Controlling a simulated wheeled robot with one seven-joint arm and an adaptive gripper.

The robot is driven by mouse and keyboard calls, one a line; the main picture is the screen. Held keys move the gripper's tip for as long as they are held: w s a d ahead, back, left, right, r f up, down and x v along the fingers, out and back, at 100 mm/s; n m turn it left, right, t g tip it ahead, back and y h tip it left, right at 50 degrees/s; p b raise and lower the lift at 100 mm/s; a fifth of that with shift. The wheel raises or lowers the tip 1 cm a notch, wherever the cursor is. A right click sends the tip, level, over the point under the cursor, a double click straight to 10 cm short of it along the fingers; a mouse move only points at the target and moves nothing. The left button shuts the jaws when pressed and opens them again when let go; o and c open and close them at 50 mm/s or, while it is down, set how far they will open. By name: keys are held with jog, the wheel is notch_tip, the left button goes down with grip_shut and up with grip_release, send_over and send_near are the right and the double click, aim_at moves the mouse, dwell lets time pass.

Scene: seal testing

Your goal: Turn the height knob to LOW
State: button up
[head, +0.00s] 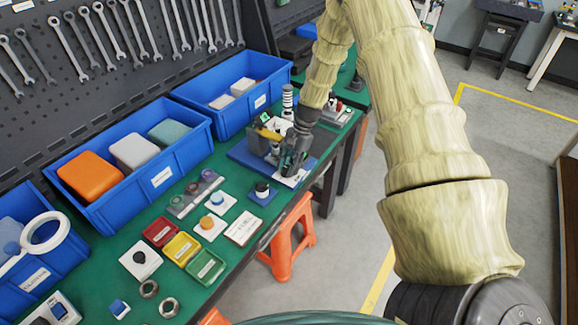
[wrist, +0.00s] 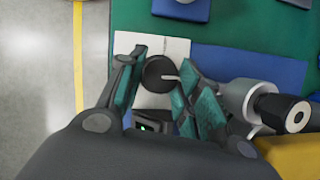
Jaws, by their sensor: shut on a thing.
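The height knob (wrist: 160,74) is a round dark knob with a pale pointer line, in the wrist view. It sits on a white panel (wrist: 152,46), and its pointer line points right in that view. My gripper (wrist: 155,84) is around the knob, one teal-padded finger on each side, shut on it. In the head view my gripper (head: 291,163) is low over the white plate at the right end of the green bench and hides the knob. The LOW mark cannot be read. A small dark display (wrist: 152,127) with a green light shows below the knob in the wrist view.
A silver cylinder with a black end (wrist: 283,113) stands close to the right finger, beside a yellow part (wrist: 292,155). A blue base plate (head: 240,153) lies under the device. Blue bins (head: 128,205) line the back. An orange stool (head: 290,240) stands below the bench edge.

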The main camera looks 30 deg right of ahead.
jog(key=o, duration=1)
jog(key=shift+a, duration=0.1)
jog(key=v, duration=0.8)
jog(key=shift+f, duration=0.1)
